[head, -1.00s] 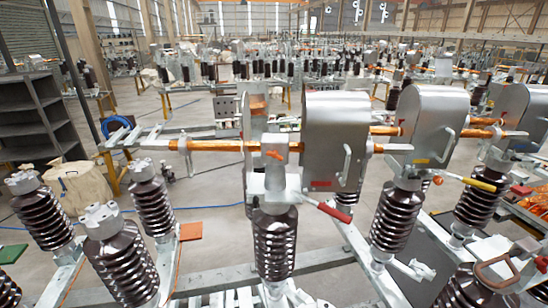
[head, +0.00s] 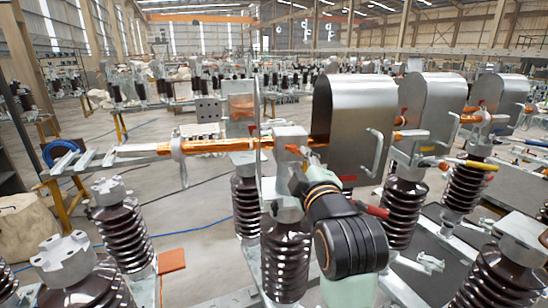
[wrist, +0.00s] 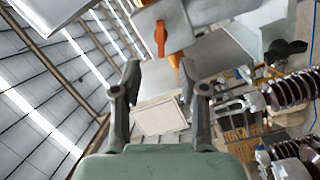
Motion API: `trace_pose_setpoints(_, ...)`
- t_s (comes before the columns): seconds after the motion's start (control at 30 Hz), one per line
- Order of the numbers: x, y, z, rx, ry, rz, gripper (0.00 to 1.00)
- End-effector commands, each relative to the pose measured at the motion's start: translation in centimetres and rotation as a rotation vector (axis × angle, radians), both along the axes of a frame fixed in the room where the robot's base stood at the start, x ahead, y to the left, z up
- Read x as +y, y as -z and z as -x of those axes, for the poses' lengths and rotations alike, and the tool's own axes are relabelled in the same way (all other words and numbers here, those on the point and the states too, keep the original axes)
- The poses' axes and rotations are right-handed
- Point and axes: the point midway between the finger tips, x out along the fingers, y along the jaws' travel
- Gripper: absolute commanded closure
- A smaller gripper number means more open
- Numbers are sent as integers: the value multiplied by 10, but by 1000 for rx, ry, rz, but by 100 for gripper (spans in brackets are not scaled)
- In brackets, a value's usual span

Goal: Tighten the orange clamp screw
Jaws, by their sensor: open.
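The orange clamp screw (wrist: 160,38) shows in the wrist view as a small orange tab on a grey metal clamp block (wrist: 190,22). It lies ahead of my gripper (wrist: 160,78), slightly beyond the fingertips and roughly in line with the gap between them. The fingers are apart with nothing between them. In the head view the screw (head: 294,150) is small and partly hard to make out on the clamp block (head: 290,138), at the end of a copper bar (head: 213,146). My arm reaches up to that block from the lower right and hides part of it.
A large rounded metal cover (head: 342,125) stands just right of the block. A red-handled lever (head: 372,211) is beside my wrist. Brown ribbed insulators (head: 286,260) stand below and around. There is open floor at left behind the copper bar.

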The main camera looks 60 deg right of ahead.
Motion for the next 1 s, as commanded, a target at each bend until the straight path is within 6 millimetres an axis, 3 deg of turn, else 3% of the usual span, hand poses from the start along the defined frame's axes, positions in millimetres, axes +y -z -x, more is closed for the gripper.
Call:
trace_pose_setpoints(0.3, -42, 1, -37, 1, -1, -3, 57)
trace_pose_setpoints(0.67, -51, 1, -44, -1, -2, -2, 57)
trace_pose_setpoints(0.93, -51, 1, -44, -1, -2, -2, 99)
trace_pose_setpoints(1.0, -51, 1, -44, -1, -2, -2, 100)
